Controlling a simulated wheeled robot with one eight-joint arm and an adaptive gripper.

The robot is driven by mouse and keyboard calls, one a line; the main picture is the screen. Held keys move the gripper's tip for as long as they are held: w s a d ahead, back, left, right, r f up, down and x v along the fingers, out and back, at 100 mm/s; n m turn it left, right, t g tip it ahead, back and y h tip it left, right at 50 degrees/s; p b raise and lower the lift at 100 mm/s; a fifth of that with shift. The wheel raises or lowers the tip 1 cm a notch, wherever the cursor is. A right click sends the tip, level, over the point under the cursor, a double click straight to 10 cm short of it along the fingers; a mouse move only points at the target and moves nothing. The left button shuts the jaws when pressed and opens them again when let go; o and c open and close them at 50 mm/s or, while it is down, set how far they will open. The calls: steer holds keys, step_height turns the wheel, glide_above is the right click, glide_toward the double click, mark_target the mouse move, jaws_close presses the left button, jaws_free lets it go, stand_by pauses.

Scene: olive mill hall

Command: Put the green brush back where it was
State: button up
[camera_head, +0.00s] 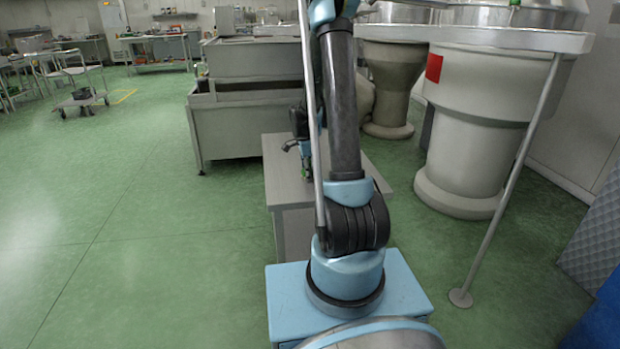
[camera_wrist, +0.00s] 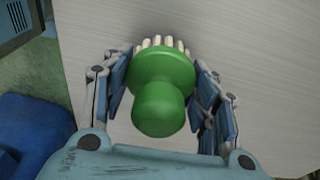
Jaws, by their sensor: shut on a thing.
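The green brush (camera_wrist: 158,105) fills the middle of the wrist view, with a round knob handle, a wider green head and pale bristles at its far edge. My gripper (camera_wrist: 162,78) has its fingers on both sides of the brush and is shut on it. In the head view my gripper (camera_head: 302,158) is over the grey table (camera_head: 283,190), mostly hidden behind my arm. A small bit of green shows at its fingers there. I cannot tell whether the bristles touch the tabletop.
The tabletop around the brush looks bare in the wrist view. A metal trough (camera_head: 245,125) stands behind the table. Large grey vats (camera_head: 470,130) stand to the right, with a slanted pole (camera_head: 510,185) in front. Green floor (camera_head: 130,220) is free on the left.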

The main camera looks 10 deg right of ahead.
steer(key=shift+f, duration=0.85)
steer(key=o, duration=1.1)
